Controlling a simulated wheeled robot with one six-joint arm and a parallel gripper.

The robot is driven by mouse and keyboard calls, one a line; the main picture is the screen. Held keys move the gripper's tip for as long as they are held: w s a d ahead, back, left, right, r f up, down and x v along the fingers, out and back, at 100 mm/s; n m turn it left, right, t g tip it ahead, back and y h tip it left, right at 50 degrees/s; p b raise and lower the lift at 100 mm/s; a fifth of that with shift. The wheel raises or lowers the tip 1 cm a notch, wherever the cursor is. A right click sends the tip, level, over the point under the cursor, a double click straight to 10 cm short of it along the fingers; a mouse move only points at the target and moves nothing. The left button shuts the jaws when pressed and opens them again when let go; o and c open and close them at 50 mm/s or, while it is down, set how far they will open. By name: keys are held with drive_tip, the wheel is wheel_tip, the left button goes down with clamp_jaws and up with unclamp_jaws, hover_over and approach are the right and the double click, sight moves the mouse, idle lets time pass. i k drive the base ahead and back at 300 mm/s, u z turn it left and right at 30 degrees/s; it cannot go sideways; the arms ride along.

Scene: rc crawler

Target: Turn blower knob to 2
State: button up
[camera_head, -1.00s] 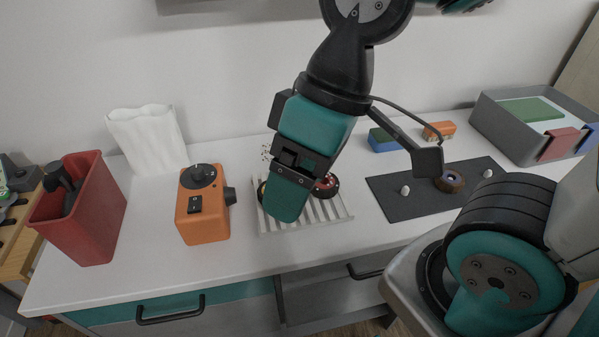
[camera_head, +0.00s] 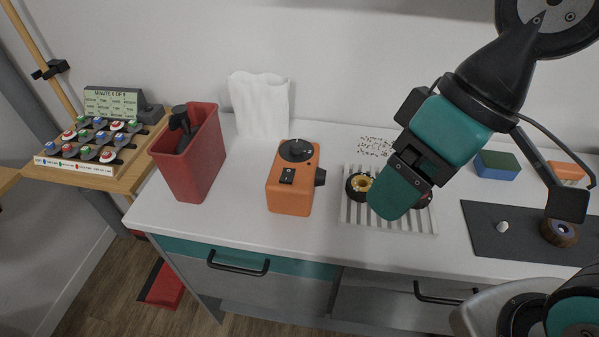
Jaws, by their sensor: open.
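The blower (camera_head: 290,188) is an orange box standing on the white bench in the head view. A round black knob (camera_head: 297,149) sits on its sloped top face, with a black switch (camera_head: 287,176) below it and a black nozzle on its right side. The knob's setting marks are too small to read. My gripper (camera_head: 392,205) is right of the blower, above the striped tray, and apart from the blower. It points down and its fingers are seen mostly from behind, with nothing visibly held.
A red bin (camera_head: 190,165) with a black tool stands left of the blower. A white paper bag (camera_head: 259,108) is behind. A ribbed tray (camera_head: 352,212) with wheels lies under my gripper. A dark mat (camera_head: 489,242) is at right. Bench space in front of the blower is clear.

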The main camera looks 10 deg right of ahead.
sight(297, 146)
drive_tip(key=z, duration=0.05)
drive_tip(key=k, duration=1.1)
drive_tip(key=u, duration=0.7)
drive_tip(key=i, duration=1.25)
drive_tip(key=z, duration=0.65)
